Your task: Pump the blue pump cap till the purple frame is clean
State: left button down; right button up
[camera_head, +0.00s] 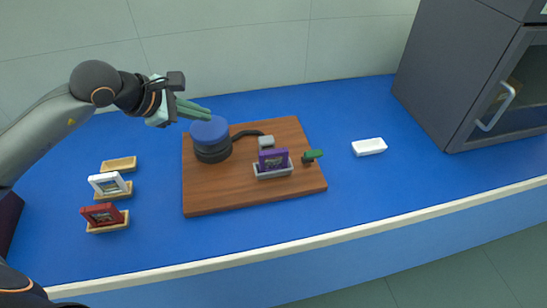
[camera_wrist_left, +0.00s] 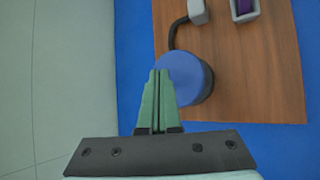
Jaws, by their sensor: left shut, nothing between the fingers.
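The blue pump cap (camera_head: 209,131) tops a black round pump on a wooden board; it also shows in the left wrist view (camera_wrist_left: 195,79). A black hose leads from the pump to a grey nozzle block (camera_head: 266,142). The purple frame (camera_head: 273,159) stands upright in a grey holder (camera_head: 274,173) in front of the nozzle; its cleanness is too small to tell. My left gripper (camera_head: 208,114) is shut and empty, its green fingertips over the back edge of the cap. I cannot tell whether they touch it. My right gripper is not in view.
The wooden board (camera_head: 225,198) also carries a green lever (camera_head: 313,155). At left are a red frame (camera_head: 102,214), a white frame (camera_head: 108,184) and an empty tan holder (camera_head: 118,164). A white dish (camera_head: 369,147) and a grey cabinet (camera_head: 455,75) are at right.

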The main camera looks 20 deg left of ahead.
aim_at(203, 128)
pick_arm(q)
notch_tip(203, 128, up, 6)
jog(key=p, duration=0.4)
dwell(0.4)
dwell(0.5)
